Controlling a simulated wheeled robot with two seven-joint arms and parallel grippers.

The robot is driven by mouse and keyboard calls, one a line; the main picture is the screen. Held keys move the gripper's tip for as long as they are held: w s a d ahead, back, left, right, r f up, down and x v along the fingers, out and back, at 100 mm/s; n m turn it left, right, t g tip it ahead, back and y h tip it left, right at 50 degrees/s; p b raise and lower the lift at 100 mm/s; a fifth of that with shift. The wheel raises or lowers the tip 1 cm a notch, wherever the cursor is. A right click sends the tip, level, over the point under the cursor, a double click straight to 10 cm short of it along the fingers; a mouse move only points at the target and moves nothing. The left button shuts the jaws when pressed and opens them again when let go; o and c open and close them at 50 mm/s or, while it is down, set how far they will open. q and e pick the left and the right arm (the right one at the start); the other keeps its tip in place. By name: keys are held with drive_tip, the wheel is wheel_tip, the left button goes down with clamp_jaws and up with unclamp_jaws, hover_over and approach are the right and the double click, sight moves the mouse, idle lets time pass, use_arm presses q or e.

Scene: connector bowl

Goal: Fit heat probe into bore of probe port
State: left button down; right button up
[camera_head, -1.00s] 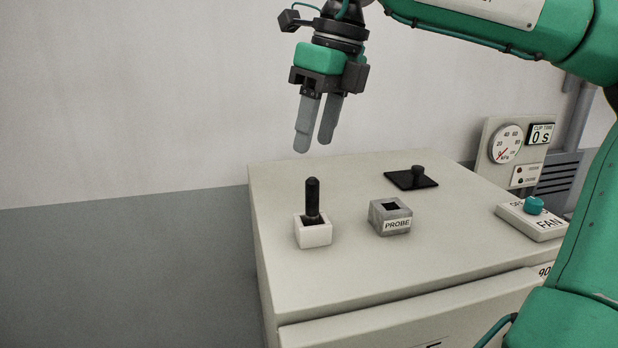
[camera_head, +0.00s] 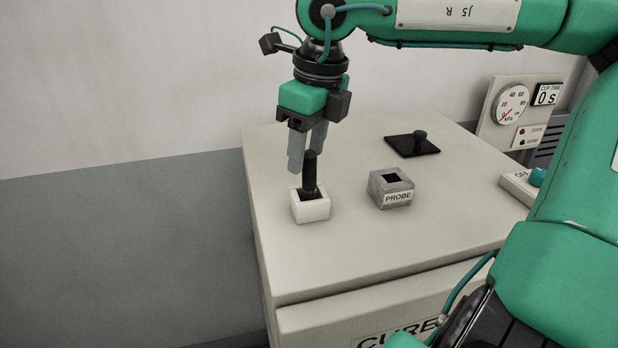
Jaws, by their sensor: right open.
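The heat probe (camera_head: 310,178), a black rod with a rounded top, stands nearly upright in a white square holder (camera_head: 311,210) near the left edge of the cabinet top. The probe port (camera_head: 391,188) is a grey block labelled PROBE with a dark square bore, a little to the right of the holder. My right gripper (camera_head: 307,160) points down at the probe. Its grey fingers are open, at the height of the probe's upper end; I cannot tell whether they touch it. My left gripper is not in view.
A black plate with a knob (camera_head: 413,145) lies behind the port. A gauge (camera_head: 511,104) and a timer reading 0 s (camera_head: 547,94) stand at the back right. The cabinet top (camera_head: 350,250) is clear in front.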

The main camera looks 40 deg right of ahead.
sight(308, 170)
drive_tip(key=f, duration=0.1)
drive_tip(key=f+p, duration=0.2)
drive_tip(key=f, duration=0.1)
drive_tip(key=shift+w+d, duration=0.2)
drive_tip(key=shift+d, duration=0.15)
drive_tip(key=shift+f, duration=0.3)
drive_tip(key=shift+a, duration=0.1)
drive_tip(key=shift+c, duration=0.5)
clamp_jaws()
